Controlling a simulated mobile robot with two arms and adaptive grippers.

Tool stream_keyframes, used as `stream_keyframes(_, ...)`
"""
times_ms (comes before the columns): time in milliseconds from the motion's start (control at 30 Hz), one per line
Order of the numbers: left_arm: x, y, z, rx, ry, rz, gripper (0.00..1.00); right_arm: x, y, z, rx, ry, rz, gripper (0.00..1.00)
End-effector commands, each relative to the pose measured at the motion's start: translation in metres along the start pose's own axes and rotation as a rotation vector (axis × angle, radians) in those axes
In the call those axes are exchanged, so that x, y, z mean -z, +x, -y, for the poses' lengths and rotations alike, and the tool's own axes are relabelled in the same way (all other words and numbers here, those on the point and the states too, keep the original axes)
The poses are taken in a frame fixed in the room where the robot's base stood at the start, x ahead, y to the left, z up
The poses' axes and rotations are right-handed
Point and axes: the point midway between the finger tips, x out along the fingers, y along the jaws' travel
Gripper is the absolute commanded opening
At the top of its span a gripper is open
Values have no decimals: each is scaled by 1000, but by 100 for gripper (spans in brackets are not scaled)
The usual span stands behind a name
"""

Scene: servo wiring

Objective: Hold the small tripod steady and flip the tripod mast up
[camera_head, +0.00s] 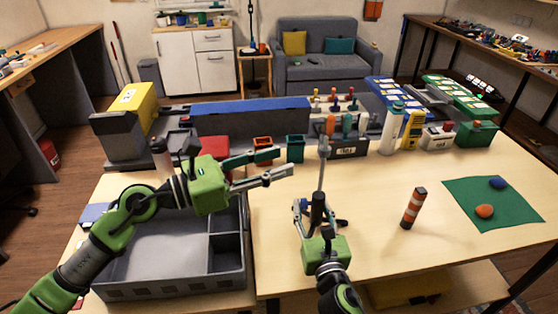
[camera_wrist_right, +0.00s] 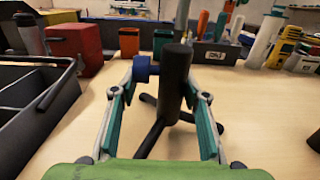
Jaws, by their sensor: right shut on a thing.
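The small black tripod (camera_head: 317,212) stands on the table, its dark feet (camera_head: 341,223) spread. My right gripper (camera_head: 314,206) is shut on its body. In the right wrist view the black cylinder (camera_wrist_right: 174,85) and a blue knob (camera_wrist_right: 141,68) sit between the fingers (camera_wrist_right: 168,88). The grey mast (camera_head: 322,165) points up from the body, nearly upright; its lower part shows in the right wrist view (camera_wrist_right: 182,20). My left gripper (camera_head: 283,165) is open and empty, up and left of the mast, apart from it. Part of the tripod's base is hidden by my right gripper.
A grey divided tray (camera_head: 160,272) is under my left arm. An orange-striped post (camera_head: 413,207) and a green mat (camera_head: 465,220) are to the right. A holder with coloured-handled tools (camera_head: 346,148) and bins line the back.

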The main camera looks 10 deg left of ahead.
Motion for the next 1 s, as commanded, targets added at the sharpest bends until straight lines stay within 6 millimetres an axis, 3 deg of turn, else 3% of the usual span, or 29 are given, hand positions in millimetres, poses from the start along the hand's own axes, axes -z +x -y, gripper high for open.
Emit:
stream_keyframes(167,0,0,0,0,0,0,34,2,0,0,0,3,-3,11)
stream_keyframes(200,0,0,0,0,0,0,34,2,0,0,0,3,-3,47)
stream_keyframes(267,0,0,0,0,0,0,34,2,0,0,0,3,-3,61)
stream_keyframes(667,0,0,0,0,-1,0,34,1,-4,0,0,1,-1,61)
stream_keyframes(767,0,0,0,0,-1,0,34,1,-15,0,-1,1,-1,61)
stream_keyframes(1000,0,0,0,0,-1,0,34,2,-66,0,-1,1,-4,61)
